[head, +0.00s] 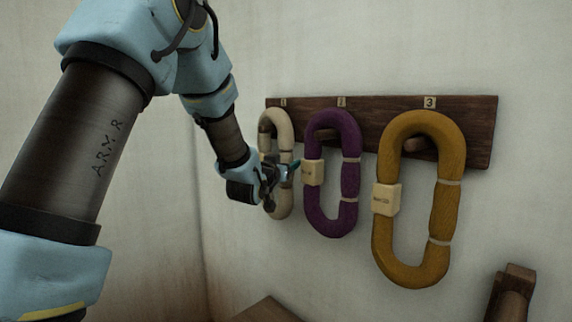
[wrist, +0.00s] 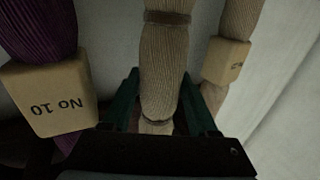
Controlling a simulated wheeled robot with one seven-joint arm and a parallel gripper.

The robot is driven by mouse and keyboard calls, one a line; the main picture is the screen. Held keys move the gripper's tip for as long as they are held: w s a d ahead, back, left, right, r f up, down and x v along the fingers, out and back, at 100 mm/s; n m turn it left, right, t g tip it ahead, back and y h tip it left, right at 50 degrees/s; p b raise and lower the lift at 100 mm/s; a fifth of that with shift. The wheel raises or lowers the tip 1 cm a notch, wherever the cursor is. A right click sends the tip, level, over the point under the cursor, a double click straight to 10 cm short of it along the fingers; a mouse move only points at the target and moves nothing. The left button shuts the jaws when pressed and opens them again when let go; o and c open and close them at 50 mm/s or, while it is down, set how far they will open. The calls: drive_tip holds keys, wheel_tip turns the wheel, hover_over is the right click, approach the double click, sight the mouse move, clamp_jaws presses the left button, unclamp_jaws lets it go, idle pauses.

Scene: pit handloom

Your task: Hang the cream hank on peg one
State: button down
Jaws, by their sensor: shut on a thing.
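The cream hank (head: 287,135) is an upright oval loop in front of the left end of the peg board (head: 467,130), just under the label 1. My gripper (head: 286,172) is at its middle, partly covering it. In the wrist view, my gripper (wrist: 160,85) has its green fingers on both sides of one strand of the cream hank (wrist: 163,60), shut on it. A small wooden tag (wrist: 227,61) is on its other strand. Peg one is hidden, so I cannot tell whether the loop is around it.
The purple hank (head: 317,220) hangs under label 2, close right of my gripper; its tag (wrist: 50,97) reads No 10. The mustard hank (head: 448,205) hangs under label 3. A wooden post (head: 510,295) stands lower right. The wall left of the board is bare.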

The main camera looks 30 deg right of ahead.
drive_tip(key=shift+c, duration=2.1)
unclamp_jaws()
drive_tip(key=shift+d+f, duration=0.1)
drive_tip(key=shift+f, duration=0.35)
drive_tip(key=o, duration=0.3)
drive_tip(key=shift+r, duration=0.15)
